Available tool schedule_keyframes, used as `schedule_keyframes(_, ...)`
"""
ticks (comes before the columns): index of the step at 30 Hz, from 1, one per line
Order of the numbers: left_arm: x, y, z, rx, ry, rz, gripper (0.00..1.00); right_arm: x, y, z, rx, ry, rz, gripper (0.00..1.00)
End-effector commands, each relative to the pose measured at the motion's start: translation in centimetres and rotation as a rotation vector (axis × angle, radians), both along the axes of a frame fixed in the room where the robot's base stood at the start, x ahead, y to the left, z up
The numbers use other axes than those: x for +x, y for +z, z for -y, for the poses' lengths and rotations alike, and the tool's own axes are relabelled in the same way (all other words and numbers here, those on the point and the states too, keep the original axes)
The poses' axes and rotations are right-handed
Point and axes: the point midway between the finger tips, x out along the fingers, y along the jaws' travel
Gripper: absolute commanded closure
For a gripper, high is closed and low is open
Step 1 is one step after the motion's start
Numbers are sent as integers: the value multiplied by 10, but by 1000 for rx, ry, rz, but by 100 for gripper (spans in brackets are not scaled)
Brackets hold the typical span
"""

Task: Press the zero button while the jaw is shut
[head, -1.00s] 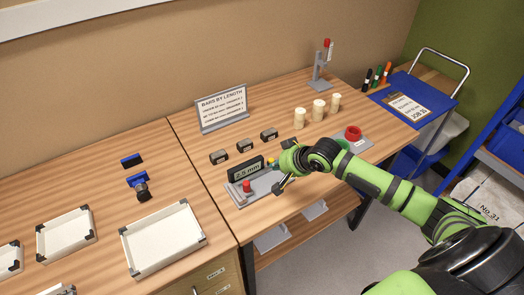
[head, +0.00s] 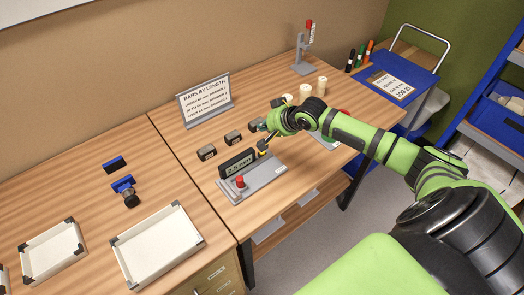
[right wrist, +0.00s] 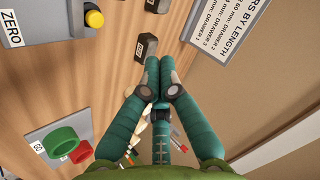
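The gauge (head: 267,174) is a grey base on the right-hand table, with a dark display (head: 239,164) that seems to read 2.5 mm. A red knob (head: 240,181) stands at its left front. A yellow button (head: 262,146) is at its back right; in the right wrist view the yellow button (right wrist: 94,19) is near the top, with a ZERO label (right wrist: 12,24) to its left. My right gripper (head: 265,138) is beside and just behind the yellow button; contact cannot be told. Its fingers (right wrist: 159,78) are together and empty. I cannot make out the jaw's position. My left gripper is out of view.
Several dark bars (head: 207,152) lie behind the gauge, before a sign (head: 205,99). A green ring (right wrist: 60,140) and a red ring (right wrist: 82,152) sit on a grey stand. White trays (head: 157,244) are on the left table. Cream cylinders (head: 305,91) stand farther back.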

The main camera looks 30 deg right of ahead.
Motion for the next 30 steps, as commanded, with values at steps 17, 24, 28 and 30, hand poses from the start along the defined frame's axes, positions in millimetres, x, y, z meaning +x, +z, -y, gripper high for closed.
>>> schedule_keyframes(17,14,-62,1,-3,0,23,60,-1,-71,0,1,0,-2,100)
schedule_keyframes(24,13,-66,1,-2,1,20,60,0,-81,0,0,0,0,100)
schedule_keyframes(28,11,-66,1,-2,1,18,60,0,-81,0,0,0,0,100)
schedule_keyframes(30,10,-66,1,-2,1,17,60,0,-81,0,0,0,0,100)
